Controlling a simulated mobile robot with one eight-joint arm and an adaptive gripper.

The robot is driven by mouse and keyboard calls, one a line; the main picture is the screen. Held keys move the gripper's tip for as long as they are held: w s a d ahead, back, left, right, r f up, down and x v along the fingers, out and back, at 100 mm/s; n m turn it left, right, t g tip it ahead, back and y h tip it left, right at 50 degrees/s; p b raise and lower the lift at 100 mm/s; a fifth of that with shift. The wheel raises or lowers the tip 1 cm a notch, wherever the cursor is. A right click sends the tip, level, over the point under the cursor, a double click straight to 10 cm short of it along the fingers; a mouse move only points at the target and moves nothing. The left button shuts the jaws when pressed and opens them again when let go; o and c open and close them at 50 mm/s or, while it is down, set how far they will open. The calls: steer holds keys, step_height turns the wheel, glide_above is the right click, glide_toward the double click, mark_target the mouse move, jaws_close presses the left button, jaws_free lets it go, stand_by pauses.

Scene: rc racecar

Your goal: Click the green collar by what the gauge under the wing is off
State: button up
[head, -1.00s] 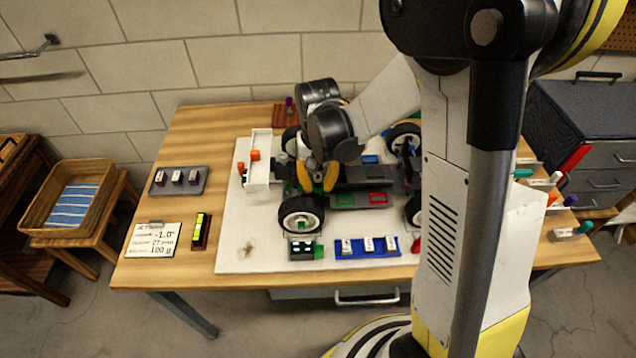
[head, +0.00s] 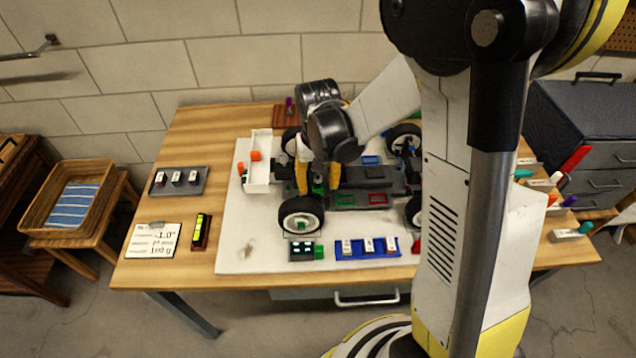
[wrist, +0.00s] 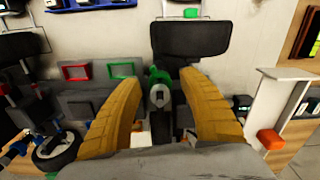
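The green collar (wrist: 158,76) sits on a dark upright shaft of the racecar, in the middle of the wrist view. My gripper (head: 318,190) is low over the car; its two yellow fingers stand apart on either side of the collar, with gaps showing, and hold nothing. In the head view the collar is a small green patch (head: 318,188) between the fingers. The white wing (head: 258,172) stands at the car's left end, and also shows in the wrist view (wrist: 262,108). A small dark piece with a green mark (wrist: 241,103) is beside it; I cannot read any gauge there.
Wheels (head: 301,215) flank the car on a pale board (head: 235,250). A card (head: 152,240) reading about -1.0°, a yellow level (head: 201,230) and a grey rack (head: 180,181) are left.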

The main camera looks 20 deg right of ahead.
steer(key=shift+r, duration=0.1)
step_height(320, 180, up, 12)
steer(key=shift+f, duration=0.1)
stand_by(0.6)
steer(key=s+r+n+t, duration=0.1)
steer(key=s+r+t, duration=0.1)
steer(key=s, duration=0.4)
steer(key=s+r+t, duration=0.3)
steer(key=s+t, duration=0.2)
steer(key=s, duration=0.2)
steer(key=shift+a+r+n, duration=0.15)
steer(key=shift+a+n, duration=0.05)
steer(key=shift+n, duration=0.2)
stand_by(1.0)
